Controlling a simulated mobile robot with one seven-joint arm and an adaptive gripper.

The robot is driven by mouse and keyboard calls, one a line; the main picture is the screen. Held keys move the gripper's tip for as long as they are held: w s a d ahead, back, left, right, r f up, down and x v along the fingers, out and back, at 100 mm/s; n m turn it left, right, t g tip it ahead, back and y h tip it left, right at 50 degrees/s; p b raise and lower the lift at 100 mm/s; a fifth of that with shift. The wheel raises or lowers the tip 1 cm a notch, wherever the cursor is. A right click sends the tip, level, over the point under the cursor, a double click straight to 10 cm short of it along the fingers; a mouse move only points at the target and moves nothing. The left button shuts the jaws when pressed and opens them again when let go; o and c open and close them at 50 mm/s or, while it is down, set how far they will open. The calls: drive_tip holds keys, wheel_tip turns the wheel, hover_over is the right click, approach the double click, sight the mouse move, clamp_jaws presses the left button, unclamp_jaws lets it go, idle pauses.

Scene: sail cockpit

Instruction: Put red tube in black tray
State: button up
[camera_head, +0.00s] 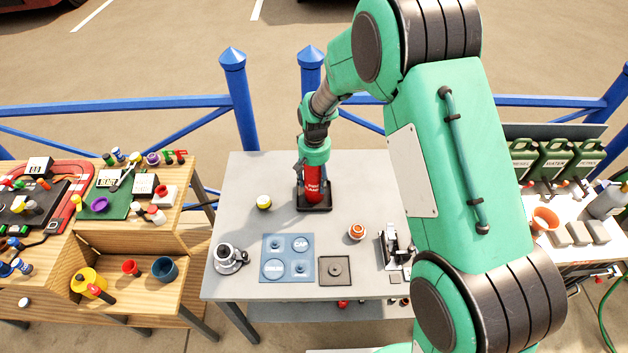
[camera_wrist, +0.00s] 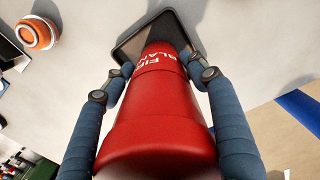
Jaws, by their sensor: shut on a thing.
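The red tube (camera_head: 313,190) with white lettering is upright at the back middle of the grey table. Its lower end is over or in the small black tray (camera_head: 317,210); I cannot tell whether it touches the tray floor. My gripper (camera_head: 312,168) reaches down from above and is shut on the tube. In the wrist view the red tube (camera_wrist: 158,125) is between the two blue fingers of my gripper (camera_wrist: 154,78). The black tray (camera_wrist: 138,38) shows beyond the tube's far end, partly hidden by it.
On the grey table (camera_head: 260,180) are a yellow-lidded item (camera_head: 264,202), an orange item (camera_head: 357,232), a blue mat (camera_head: 288,258), a grey square plate (camera_head: 335,271) and a metal fitting (camera_head: 229,259). A blue railing (camera_head: 238,100) runs behind. The table left of the tray is mostly clear.

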idle(0.3)
drive_tip(key=o, duration=1.6)
drive_tip(key=shift+f, duration=0.1)
wheel_tip(320, 180, up, 12)
drive_tip(key=shift+r+p, duration=0.1)
drive_tip(key=shift+p, duration=0.5)
drive_tip(key=shift+d+r, duration=0.1)
